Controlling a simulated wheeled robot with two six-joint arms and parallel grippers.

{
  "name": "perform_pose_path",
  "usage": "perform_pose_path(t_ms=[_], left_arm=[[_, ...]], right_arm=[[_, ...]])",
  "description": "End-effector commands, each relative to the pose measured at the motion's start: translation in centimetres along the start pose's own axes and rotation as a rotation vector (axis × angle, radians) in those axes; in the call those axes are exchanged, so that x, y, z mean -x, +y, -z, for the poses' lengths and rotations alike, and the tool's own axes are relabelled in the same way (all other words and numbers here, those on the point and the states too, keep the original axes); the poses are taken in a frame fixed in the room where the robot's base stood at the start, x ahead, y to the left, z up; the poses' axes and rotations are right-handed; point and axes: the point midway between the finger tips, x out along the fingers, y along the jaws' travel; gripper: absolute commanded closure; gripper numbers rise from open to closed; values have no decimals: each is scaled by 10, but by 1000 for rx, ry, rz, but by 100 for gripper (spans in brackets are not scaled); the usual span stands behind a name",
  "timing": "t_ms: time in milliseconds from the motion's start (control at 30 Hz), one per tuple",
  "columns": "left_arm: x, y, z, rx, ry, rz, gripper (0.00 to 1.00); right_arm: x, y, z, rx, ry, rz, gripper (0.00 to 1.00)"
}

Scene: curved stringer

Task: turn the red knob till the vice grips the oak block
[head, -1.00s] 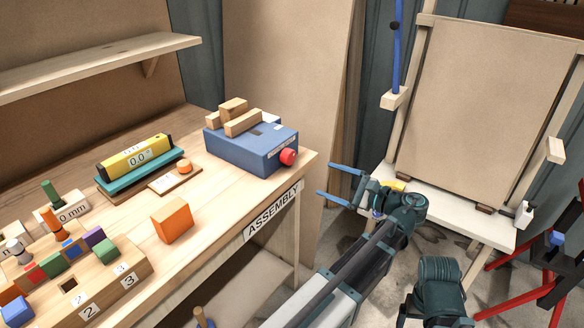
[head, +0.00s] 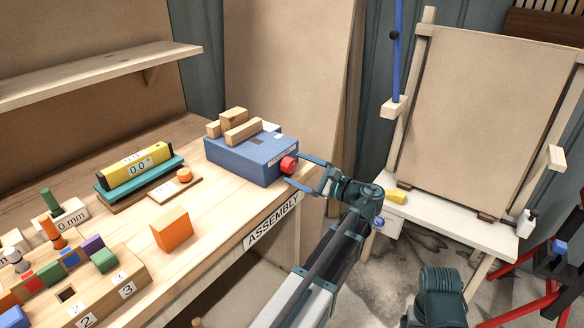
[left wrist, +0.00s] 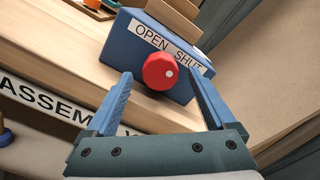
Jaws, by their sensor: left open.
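The red knob (head: 288,164) sticks out of the front face of the blue vice box (head: 236,157) at the bench's right end. In the left wrist view the red knob (left wrist: 160,71), with a white dot on its right part, sits below a label reading OPEN SHUT. Wooden pieces lie on top of the box, the oak block (head: 233,116) seemingly among them; its contact with the jaws cannot be made out. My left gripper (head: 297,171) is open, its blue fingers pointing at the knob, one to each side. My right gripper is not in view.
The wooden bench (head: 215,212) carries an orange block (head: 171,229), a yellow level (head: 138,166) on a teal base, and a rack of coloured pegs on the left. An easel board (head: 490,110) stands at the right.

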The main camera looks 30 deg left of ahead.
Motion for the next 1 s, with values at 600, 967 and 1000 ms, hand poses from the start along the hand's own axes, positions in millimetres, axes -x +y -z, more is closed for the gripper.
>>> perform_pose_path(t_ms=[600, 967, 1000], left_arm=[[-26, 0, 0, 0, 1, 1, 13], [-26, 0, 0, 0, 1, 0, 78], [-26, 0, 0, 0, 1, 0, 85]], right_arm=[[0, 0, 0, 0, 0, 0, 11], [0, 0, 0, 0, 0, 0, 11], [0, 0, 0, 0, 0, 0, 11]])
